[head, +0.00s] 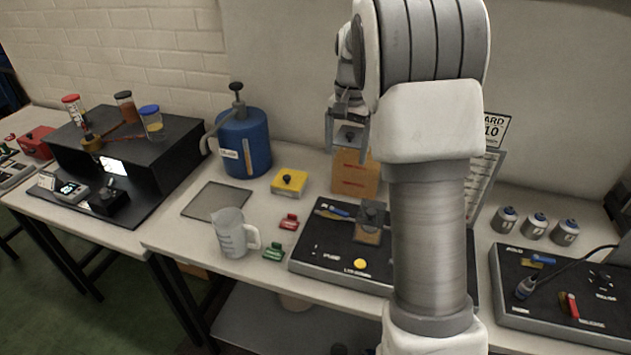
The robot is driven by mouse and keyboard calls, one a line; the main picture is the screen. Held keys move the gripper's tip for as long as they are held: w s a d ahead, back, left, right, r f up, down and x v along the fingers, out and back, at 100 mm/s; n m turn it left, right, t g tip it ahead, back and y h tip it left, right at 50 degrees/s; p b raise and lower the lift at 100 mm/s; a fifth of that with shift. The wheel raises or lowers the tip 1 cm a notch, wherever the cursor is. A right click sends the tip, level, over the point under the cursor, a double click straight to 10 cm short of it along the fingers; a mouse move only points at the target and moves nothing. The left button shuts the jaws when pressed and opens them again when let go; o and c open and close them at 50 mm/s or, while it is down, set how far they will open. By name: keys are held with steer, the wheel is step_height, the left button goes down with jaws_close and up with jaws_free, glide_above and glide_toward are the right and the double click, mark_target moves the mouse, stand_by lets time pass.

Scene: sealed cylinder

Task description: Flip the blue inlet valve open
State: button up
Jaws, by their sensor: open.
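Two blue-handled valves show in the head view, and I cannot tell which is the inlet. One blue valve lever (338,211) with a brass-coloured body is at the back left of the middle black panel (318,252). Another blue lever (543,259), also on brass, is on the right black panel (520,318). Their labels are too small to read. My gripper (347,146) is open and empty, pointing down above the back of the bench, in front of an orange-brown block (352,178). It is apart from both valves. My arm hides part of the middle panel.
A clear block-like piece (369,222) and a yellow button (360,264) are on the middle panel. A red lever (571,305) and a cabled plug (525,288) are on the right panel. A jug (231,235), blue tank (242,145) and several grey canisters (535,226) stand around.

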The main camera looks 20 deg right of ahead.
mark_target(339, 210)
steer(key=shift+m, duration=0.3)
steer(key=w+f, duration=0.1)
steer(key=f, duration=1.2)
steer(key=w+f+p, duration=0.1)
steer(key=f, duration=0.6)
steer(key=shift+w+d, duration=0.2)
steer(key=shift+w, duration=0.15)
steer(key=shift+c, duration=0.3)
steer(key=c, duration=1)
steer(key=shift+w+f+n+b, duration=0.15)
steer(key=shift+n+b, duration=0.45)
steer(key=shift+c, duration=0.2)
steer(key=shift+d+r+n, duration=0.1)
steer(key=shift+r+n, duration=0.1)
steer(key=shift+n, duration=0.3)
steer(key=o, duration=1.1)
